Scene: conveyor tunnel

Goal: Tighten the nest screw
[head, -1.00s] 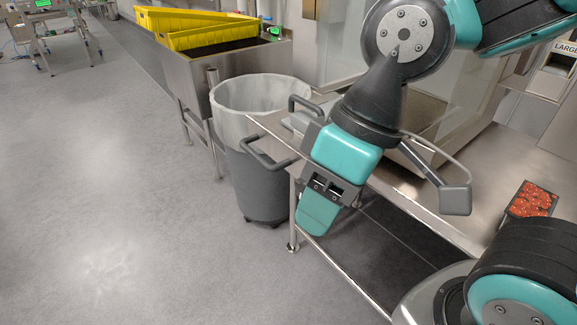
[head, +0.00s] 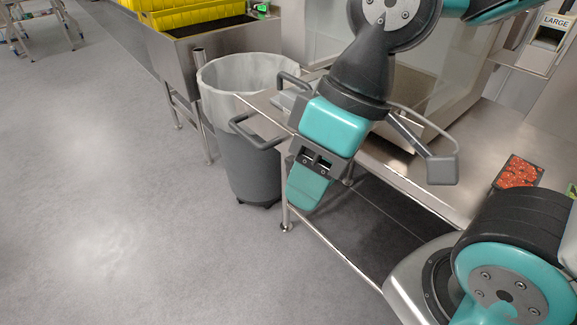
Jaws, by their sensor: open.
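I cannot make out the nest screw in the head view. My gripper (head: 309,187) hangs from the arm in front of the steel table's left end, pointing down. Its teal finger part reaches below the level of the tabletop. The jaws are open and I see nothing held between them. The arm covers part of the steel table (head: 470,135) and whatever lies behind it.
A grey bin (head: 250,170) with a white liner stands left of the table. A steel sink stand (head: 175,65) with yellow crates (head: 190,14) is behind it. A tray of red items (head: 519,172) sits on the table at right. The floor at left is clear.

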